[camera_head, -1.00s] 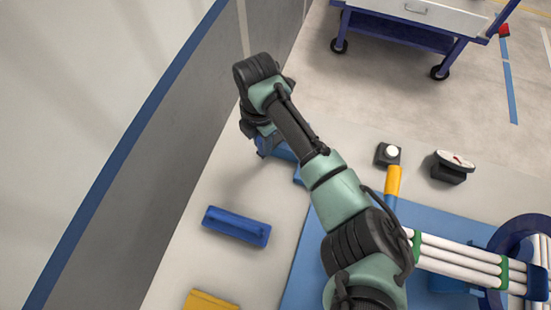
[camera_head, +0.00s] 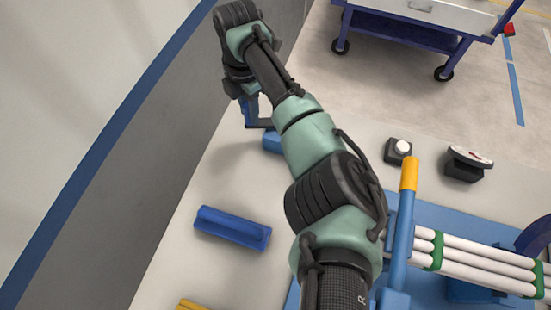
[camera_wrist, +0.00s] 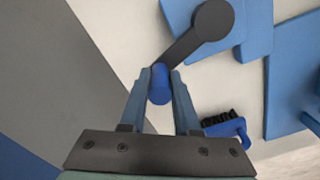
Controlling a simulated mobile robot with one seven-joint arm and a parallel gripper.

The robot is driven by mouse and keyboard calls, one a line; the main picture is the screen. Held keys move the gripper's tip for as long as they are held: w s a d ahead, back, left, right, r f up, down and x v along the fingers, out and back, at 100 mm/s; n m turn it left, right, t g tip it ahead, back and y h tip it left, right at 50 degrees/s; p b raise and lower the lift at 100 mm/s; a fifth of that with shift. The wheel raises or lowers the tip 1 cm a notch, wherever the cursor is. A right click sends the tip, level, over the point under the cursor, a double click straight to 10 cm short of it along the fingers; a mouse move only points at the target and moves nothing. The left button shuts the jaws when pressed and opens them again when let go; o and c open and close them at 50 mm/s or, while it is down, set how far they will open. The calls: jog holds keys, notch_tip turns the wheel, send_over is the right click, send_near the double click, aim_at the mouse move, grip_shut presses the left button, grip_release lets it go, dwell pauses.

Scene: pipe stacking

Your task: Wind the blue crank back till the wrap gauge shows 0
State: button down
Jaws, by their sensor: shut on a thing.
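The crank has a dark arm (camera_wrist: 195,38) with a round hub and a blue knob (camera_wrist: 160,84) at its end in the wrist view. My gripper (camera_wrist: 160,76) is shut on the knob, one finger on each side. In the head view my gripper (camera_head: 249,108) is at the far left, above the crank's blue base (camera_head: 272,142), which my arm partly hides. A dial gauge (camera_head: 469,157) with a white face and a red mark stands on a black block at the right. Its face is seen at a slant, so I cannot read it; I cannot tell whether it is the wrap gauge.
White pipes (camera_head: 480,258) with green bands lie at lower right beside a blue post with a yellow top (camera_head: 409,174). A black box with a white button (camera_head: 398,149) stands nearby. A grey wall (camera_head: 170,150) runs close beside my gripper.

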jog(key=shift+w+a, duration=0.1)
jog(key=shift+w, duration=0.05)
jog(key=shift+w+f+b, duration=0.15)
jog(key=shift+w+b, duration=0.05)
jog(key=shift+b, duration=0.25)
jog(key=w+b, duration=0.2)
jog(key=b, duration=0.1)
jog(key=w+b, duration=0.1)
jog(key=shift+d+r+b, duration=0.2)
jog(key=shift+d+b, duration=0.1)
jog(key=shift+b, duration=0.05)
jog(key=shift+c, duration=2)
grip_release()
